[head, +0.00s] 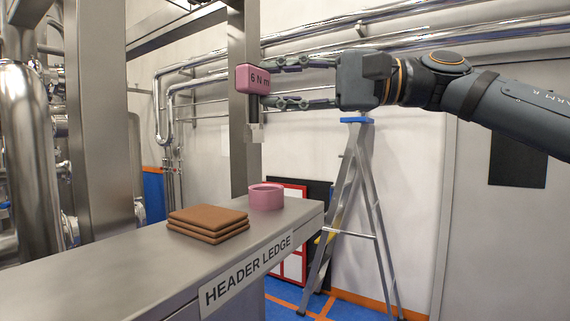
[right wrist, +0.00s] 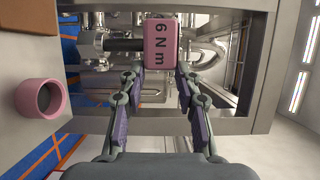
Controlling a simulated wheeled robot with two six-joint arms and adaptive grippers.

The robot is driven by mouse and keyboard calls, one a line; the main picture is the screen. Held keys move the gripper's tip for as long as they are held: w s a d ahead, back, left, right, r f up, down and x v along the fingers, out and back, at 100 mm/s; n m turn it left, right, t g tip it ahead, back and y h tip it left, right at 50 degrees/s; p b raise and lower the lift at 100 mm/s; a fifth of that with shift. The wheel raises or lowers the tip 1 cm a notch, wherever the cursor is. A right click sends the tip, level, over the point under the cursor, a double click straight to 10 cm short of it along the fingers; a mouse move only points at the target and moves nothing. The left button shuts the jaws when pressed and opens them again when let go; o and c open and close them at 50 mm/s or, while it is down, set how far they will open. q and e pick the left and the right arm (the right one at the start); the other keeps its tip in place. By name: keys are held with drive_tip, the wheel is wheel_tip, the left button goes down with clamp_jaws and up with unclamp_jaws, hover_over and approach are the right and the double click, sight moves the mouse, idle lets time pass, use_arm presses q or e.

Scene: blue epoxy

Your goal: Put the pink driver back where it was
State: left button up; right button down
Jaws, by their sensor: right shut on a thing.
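The pink driver (head: 254,79) has a block-like pink head marked "6 N m" and a dark shaft pointing down to a pale tip. My right gripper (head: 280,85) is shut on its pink head and holds it upright in the air. In the right wrist view the pink driver (right wrist: 160,43) sits between the fingertips (right wrist: 161,75). A round pink holder (head: 266,198) stands on the ledge below the driver, apart from it. The pink holder also shows at the left of the right wrist view (right wrist: 56,97), with a dark opening. My left gripper is out of view.
The grey ledge (head: 110,264), labelled "HEADER LEDGE", carries a stack of brown folded pads (head: 208,223) left of the holder. A steel post (head: 240,150) rises behind the driver. A stepladder (head: 348,220) stands past the ledge's right end. The ledge's near left surface is clear.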

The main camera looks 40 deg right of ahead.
drive_tip(key=w+d+f+b, duration=0.1)
drive_tip(key=w+f, duration=0.1)
drive_tip(key=f, duration=0.1)
drive_tip(key=w+d+f+b, duration=0.2)
drive_tip(key=f, duration=0.2)
drive_tip(key=w+d+f+b, duration=0.2)
drive_tip(key=f, duration=0.1)
drive_tip(key=shift+w+d+f, duration=0.15)
drive_tip(key=shift+w+f, duration=0.2)
drive_tip(key=shift+d, duration=0.1)
drive_tip(key=shift+s+d+r, duration=0.1)
drive_tip(key=shift+s+r, duration=0.05)
drive_tip(key=shift+s, duration=0.1)
drive_tip(key=c, duration=1.4)
unclamp_jaws()
drive_tip(key=o, duration=0.5)
drive_tip(key=shift+w+f, duration=0.1)
drive_tip(key=shift+f, duration=0.1)
drive_tip(key=shift+c, duration=0.2)
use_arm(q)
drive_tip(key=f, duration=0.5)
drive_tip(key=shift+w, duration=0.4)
